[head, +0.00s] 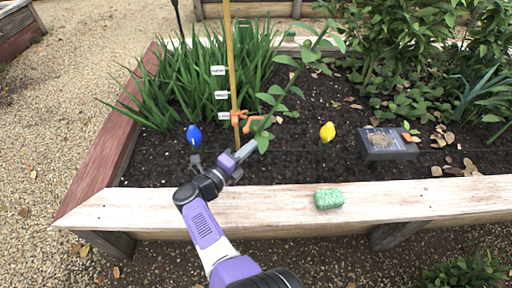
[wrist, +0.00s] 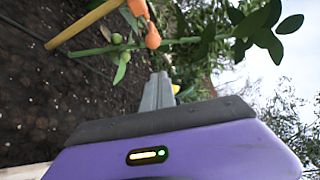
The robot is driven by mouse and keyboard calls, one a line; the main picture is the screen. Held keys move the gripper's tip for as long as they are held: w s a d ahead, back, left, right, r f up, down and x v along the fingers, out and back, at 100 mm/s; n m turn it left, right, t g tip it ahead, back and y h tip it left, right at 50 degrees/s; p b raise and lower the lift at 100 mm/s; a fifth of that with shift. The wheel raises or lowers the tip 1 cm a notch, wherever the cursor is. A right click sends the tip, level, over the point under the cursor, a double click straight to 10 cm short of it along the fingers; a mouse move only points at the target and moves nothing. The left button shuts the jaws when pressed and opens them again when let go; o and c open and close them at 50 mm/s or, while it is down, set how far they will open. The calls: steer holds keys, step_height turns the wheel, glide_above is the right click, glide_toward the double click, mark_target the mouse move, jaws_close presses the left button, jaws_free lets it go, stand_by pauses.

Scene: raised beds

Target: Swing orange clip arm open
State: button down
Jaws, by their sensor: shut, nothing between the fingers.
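The orange clip (head: 238,117) sits on the upright wooden stake (head: 231,60) in the bed. Its orange arm (head: 251,122) sticks out to the right of the stake, beside the green plant stem (head: 291,80). In the wrist view the orange clip arm (wrist: 151,34) is above my fingertips, close to the stem (wrist: 190,40), with the stake (wrist: 88,24) to its left. My gripper (head: 251,147) is shut and empty, just below and slightly right of the clip. The closed fingers also show in the wrist view (wrist: 158,92), apart from the clip.
A blue bulb-shaped thing (head: 194,135) and a yellow one (head: 327,131) stand on either side of my gripper. A green sponge-like block (head: 328,198) lies on the bed's front board (head: 270,206). A grey box (head: 388,144) sits on soil at right. Leafy plants crowd behind.

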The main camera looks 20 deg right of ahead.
steer(key=a+b, duration=0.2)
steer(key=a, duration=0.4)
steer(key=shift+a+r, duration=0.2)
steer(key=shift+a, duration=0.15)
